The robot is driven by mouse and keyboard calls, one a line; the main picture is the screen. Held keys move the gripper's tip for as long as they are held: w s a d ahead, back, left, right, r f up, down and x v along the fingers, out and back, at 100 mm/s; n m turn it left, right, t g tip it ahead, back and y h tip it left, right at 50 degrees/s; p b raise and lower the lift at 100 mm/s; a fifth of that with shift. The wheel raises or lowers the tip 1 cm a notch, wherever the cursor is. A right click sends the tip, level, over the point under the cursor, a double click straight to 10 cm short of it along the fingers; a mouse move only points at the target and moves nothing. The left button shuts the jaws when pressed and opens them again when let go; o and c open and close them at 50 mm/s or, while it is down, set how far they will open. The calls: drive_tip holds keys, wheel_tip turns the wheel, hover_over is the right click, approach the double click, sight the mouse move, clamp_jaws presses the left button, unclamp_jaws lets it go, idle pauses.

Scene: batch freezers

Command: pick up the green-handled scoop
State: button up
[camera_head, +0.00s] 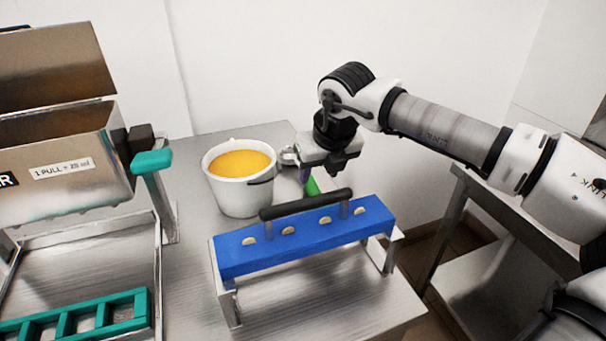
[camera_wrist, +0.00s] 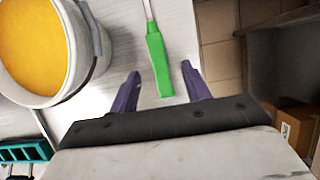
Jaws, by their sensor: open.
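The green-handled scoop lies on the metal table to the right of the bucket; its green handle (camera_head: 312,187) shows below my gripper in the head view, and its metal bowl (camera_head: 288,155) shows between the bucket and my gripper. In the wrist view the green handle (camera_wrist: 159,62) lies between the two purple fingertips, a little nearer the left-right middle, with its metal shaft running up out of frame. My gripper (camera_head: 322,172) points down above the handle. It also shows in the wrist view (camera_wrist: 162,84), open and empty. I cannot tell its exact height above the handle.
A white bucket (camera_head: 232,195) of orange-yellow liquid stands close left of my gripper. A blue block with a black handle (camera_head: 300,240) on a metal stand is in front. A metal dispenser (camera_head: 70,160) and a teal rack (camera_head: 80,318) are at left. The table's right edge is near.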

sight(314, 189)
drive_tip(key=shift+s+p+x, duration=0.15)
drive_tip(key=shift+p+x, duration=0.25)
drive_tip(key=shift+x, duration=0.95)
drive_tip(key=shift+s+p+x, duration=0.1)
drive_tip(key=shift+p+x, duration=0.25)
drive_tip(key=shift+x, duration=1)
clamp_jaws()
